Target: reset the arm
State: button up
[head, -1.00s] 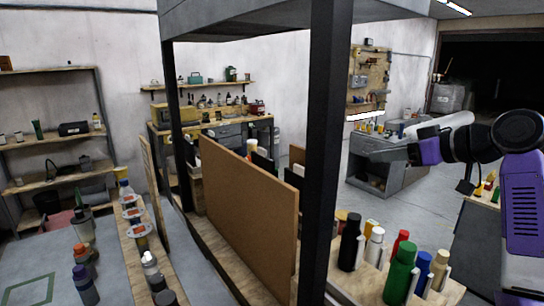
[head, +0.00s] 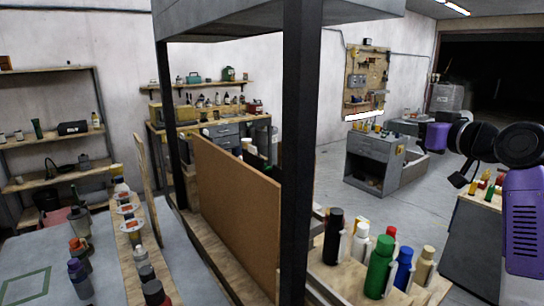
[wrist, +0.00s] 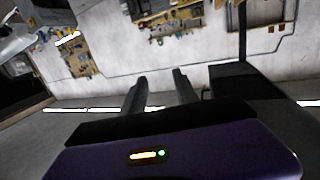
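My gripper (wrist: 160,76) shows in the wrist view with its two fingers apart and nothing between them. Beyond the fingers is the pale wall. In the head view my arm is at the right, with the purple wrist part (head: 437,136) raised above the floor. The fingers cannot be made out in that view. My gripper appears to touch nothing.
A dark post (head: 296,150) stands in the foreground. A board with bottles, including a green bottle (head: 379,266), is below and left of my arm. A brown panel (head: 235,210) stands left of the post. A grey cabinet (head: 372,160) stands behind on open floor.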

jog(key=s+f+m+t+h, duration=0.2)
jog(key=s+f+m+h, duration=0.15)
jog(key=s+f, duration=0.7)
jog(key=s+f+m+t+h, duration=0.3)
jog(key=s+f, duration=0.4)
jog(key=f, duration=0.7)
jog(key=s+a+f+n+g, duration=0.1)
jog(key=s+a+f+g, duration=0.1)
jog(key=s, duration=1.2)
jog(key=s+a+f+n+g+y, duration=0.1)
jog(key=s+a+f, duration=0.4)
jog(key=s, duration=0.9)
jog(key=s+a+f+n+g, duration=0.1)
jog(key=s+a+f+g, duration=0.2)
jog(key=s, duration=1.1)
notch_tip(320, 180, down, 3)
jog(key=shift+s+a+f+b, duration=0.15)
jog(key=shift+a+b, duration=0.2)
jog(key=shift+a, duration=0.2)
